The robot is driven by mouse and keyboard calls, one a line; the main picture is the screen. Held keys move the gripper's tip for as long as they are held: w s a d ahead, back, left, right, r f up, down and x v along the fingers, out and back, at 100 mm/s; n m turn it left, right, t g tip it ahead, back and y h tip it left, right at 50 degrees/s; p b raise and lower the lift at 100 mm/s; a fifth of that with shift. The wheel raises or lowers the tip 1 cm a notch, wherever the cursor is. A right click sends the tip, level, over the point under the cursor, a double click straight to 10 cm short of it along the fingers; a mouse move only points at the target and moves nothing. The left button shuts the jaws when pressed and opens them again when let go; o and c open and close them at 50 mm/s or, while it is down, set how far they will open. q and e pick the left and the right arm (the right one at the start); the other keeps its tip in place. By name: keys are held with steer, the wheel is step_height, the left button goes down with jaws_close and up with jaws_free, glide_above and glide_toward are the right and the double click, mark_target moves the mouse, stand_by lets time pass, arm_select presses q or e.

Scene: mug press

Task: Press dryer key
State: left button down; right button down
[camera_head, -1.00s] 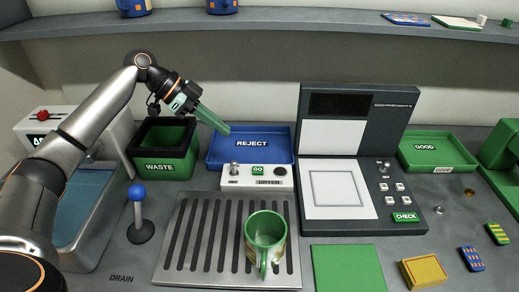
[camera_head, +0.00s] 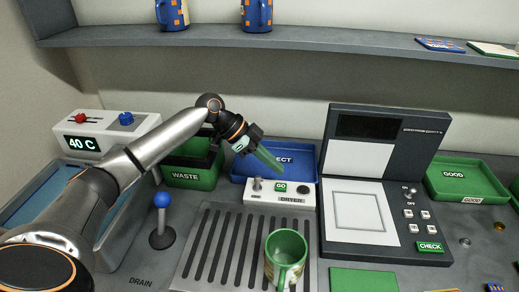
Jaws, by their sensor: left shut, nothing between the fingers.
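The dryer (camera_head: 298,198) is a small white box behind the slotted drain grate. It carries a green GO key (camera_head: 280,187), a small lever switch (camera_head: 257,185) to the key's left and a dark round knob (camera_head: 303,190) to its right. My left gripper (camera_head: 279,172) is shut and empty, its green fingers pointing down right. The fingertips are just above and behind the GO key in the picture; I cannot tell whether they touch it. A green mug (camera_head: 285,259) stands on the grate in front. My right gripper is not in view.
A blue REJECT tray (camera_head: 310,158) lies behind the dryer and a green WASTE bin (camera_head: 190,180) to its left. A grey checking machine (camera_head: 384,140) stands close on the right. A blue-knobbed lever (camera_head: 162,215) rises left of the grate (camera_head: 215,262).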

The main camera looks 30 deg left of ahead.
mark_target(285, 186)
arm_select(q)
steer(key=shift+d+f, duration=0.15)
steer(key=shift+f, duration=2)
steer(key=shift+f, duration=0.1)
